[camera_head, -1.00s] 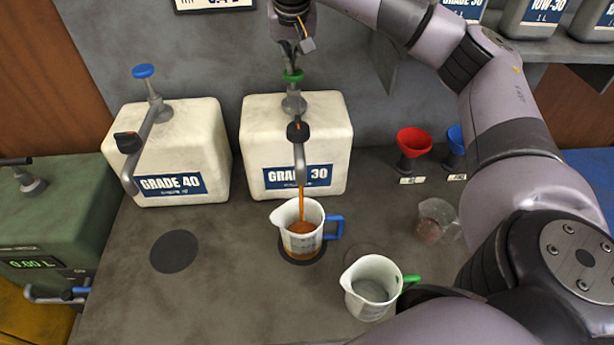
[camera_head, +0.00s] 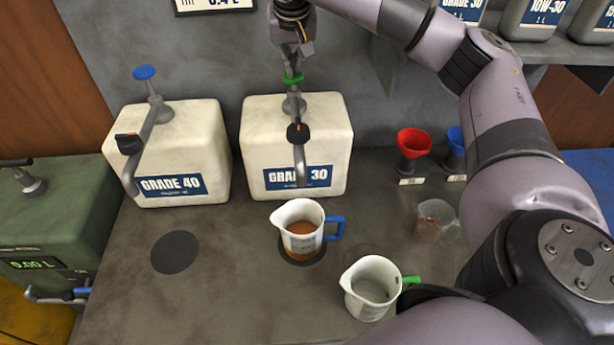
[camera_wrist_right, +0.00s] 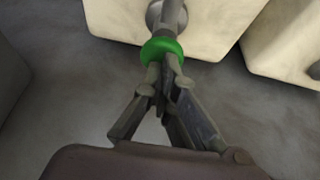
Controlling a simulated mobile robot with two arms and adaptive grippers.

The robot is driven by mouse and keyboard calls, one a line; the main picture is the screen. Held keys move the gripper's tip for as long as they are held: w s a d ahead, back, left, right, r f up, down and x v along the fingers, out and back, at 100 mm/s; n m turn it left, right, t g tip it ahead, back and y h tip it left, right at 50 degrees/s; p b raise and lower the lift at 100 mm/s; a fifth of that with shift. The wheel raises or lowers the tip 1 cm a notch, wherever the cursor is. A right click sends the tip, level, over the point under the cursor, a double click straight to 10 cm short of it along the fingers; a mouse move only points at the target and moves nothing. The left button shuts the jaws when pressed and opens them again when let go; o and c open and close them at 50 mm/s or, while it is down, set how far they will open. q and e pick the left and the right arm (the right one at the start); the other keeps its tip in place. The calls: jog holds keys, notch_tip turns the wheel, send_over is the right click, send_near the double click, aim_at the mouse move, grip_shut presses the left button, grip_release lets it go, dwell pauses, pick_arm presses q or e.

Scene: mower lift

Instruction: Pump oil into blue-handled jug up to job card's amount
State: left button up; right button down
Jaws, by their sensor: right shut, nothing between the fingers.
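The blue-handled jug (camera_head: 300,236) stands on a dark round pad under the spout of the GRADE 30 container (camera_head: 325,130), with brown oil in it. The spout (camera_head: 299,165) shows no stream. My right gripper (camera_head: 291,58) is shut and empty above the green-collared pump head (camera_head: 292,80). In the right wrist view the gripper's fingertips (camera_wrist_right: 165,80) meet at the green collar (camera_wrist_right: 160,50). The job card (camera_head: 214,4) on the wall is cut off at the top; part of a figure, seemingly "0.4 L", shows. My left gripper is not in view.
A GRADE 40 container (camera_head: 180,150) with a blue-collared pump stands at left. A green-handled jug (camera_head: 370,290), a small clear cup (camera_head: 434,219), a red funnel (camera_head: 413,145) and a blue funnel (camera_head: 456,145) are at right. An empty dark pad (camera_head: 175,252) lies left.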

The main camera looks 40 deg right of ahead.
jog(key=shift+r+p, duration=2.1)
jog(key=shift+r, duration=0.4)
jog(key=shift+f, duration=0.15)
jog(key=shift+f+b, duration=1.8)
jog(key=shift+f, duration=1.35)
jog(key=shift+r, duration=0.1)
jog(key=shift+r+p, duration=2.75)
jog(key=shift+r, duration=0.5)
jog(key=shift+f, duration=0.15)
